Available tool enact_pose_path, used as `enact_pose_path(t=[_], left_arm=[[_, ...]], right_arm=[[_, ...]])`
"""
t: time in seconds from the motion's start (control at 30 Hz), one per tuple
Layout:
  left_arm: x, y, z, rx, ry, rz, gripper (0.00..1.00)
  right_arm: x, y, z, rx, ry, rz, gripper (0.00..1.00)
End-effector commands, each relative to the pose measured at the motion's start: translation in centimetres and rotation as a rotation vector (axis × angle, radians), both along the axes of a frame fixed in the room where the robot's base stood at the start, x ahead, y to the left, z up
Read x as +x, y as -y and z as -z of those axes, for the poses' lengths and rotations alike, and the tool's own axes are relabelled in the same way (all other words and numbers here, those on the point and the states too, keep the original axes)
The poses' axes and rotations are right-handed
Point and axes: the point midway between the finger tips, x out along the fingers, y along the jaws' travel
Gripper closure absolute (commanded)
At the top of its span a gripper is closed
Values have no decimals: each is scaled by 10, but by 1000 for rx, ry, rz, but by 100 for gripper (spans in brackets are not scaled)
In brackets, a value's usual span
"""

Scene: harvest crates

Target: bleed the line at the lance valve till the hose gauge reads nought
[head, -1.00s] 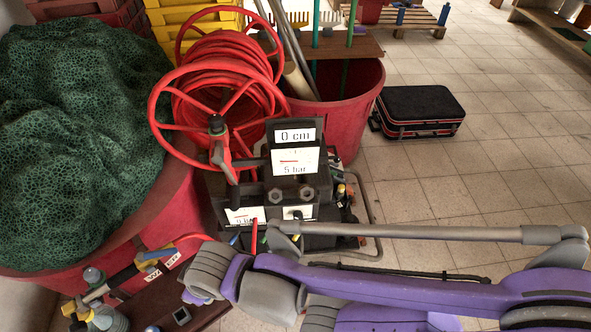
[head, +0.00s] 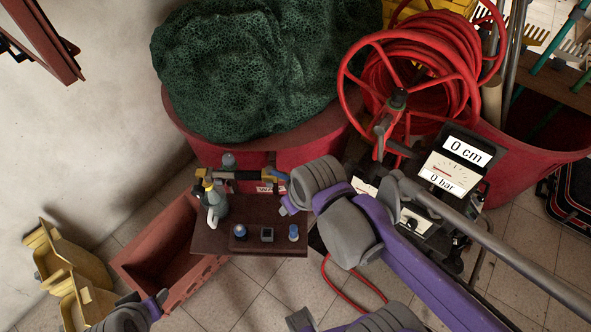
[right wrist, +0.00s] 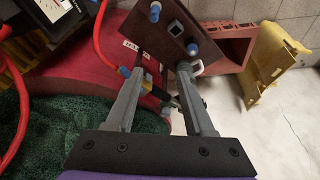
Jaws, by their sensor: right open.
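The gauge box (head: 456,163) on the hose reel cart reads 0 cm above and 0 bar below its dial. The spray lance (head: 240,174), with yellow, blue and black parts, lies across the back of a small dark red shelf. In the right wrist view the lance (right wrist: 156,90) shows between my right gripper's fingers (right wrist: 160,72). The fingers stand apart, and contact with the lance is unclear. The right arm's purple and grey wrist hides its fingers in the head view. A purple and grey part of my left arm shows at the bottom left, its jaws out of view.
The shelf (head: 215,238) carries a spray bottle (head: 214,204) and several small blue-topped or dark items. A red crate (head: 160,262) and yellow crates (head: 75,292) stand left. A red tub under green netting (head: 250,70) is behind. Red hose (head: 345,290) loops over the floor.

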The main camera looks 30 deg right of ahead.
Motion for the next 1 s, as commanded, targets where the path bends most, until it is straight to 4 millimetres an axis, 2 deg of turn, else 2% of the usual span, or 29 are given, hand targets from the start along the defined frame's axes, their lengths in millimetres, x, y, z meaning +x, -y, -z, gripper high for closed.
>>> enact_pose_path(t=[0.03, 0.2, 0.4, 0.5, 0.6, 0.77, 0.87, 1.0], left_arm=[[0, 0, 1, 0, -1, 0, 47], [-1, 0, 3, 0, -2, 0, 47], [-2, 0, 6, 0, -3, 0, 47], [-2, 0, 6, 0, -4, 0, 47], [-2, 0, 7, 0, -4, 0, 47], [-2, 0, 7, 0, -4, 0, 47], [-2, 0, 8, 0, -5, 0, 47], [-3, 0, 10, 0, -6, 0, 47]], right_arm=[[17, 6, -8, -5, -39, -26, 47], [64, 26, -21, -3, -185, -163, 47], [113, 53, -22, 44, -325, -328, 47], [130, 65, -18, 70, -368, -394, 47], [140, 72, -15, 91, -393, -439, 47], [144, 76, -10, 105, -407, -466, 47], [143, 74, 1, 104, -407, -468, 47], [141, 70, 25, 104, -407, -469, 47]])
